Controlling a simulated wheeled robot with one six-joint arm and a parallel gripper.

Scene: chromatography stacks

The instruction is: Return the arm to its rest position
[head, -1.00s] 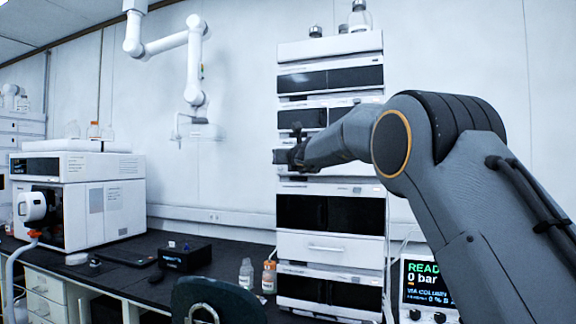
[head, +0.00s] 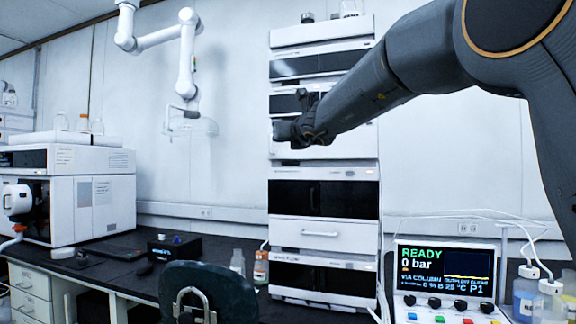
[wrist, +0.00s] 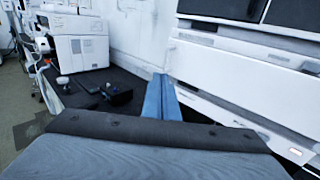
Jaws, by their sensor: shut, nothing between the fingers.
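My gripper (head: 287,131) is in front of the tall white chromatography stack (head: 321,226) in the head view, raised well above the bench. My dark grey arm reaches to it from the upper right. In the wrist view, the blue fingers (wrist: 161,98) are together with nothing between them. The stack's white and dark panels fill the right side of the wrist view. I cannot tell from these frames how far the gripper is from the stack's front.
A white instrument (head: 100,208) stands at the left of the dark bench. A black box (head: 174,247) and bottles (head: 261,267) are left of the stack. A dark green chair back (head: 212,290) is in front. A control unit (head: 445,275) reading READY, 0 bar is at right.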

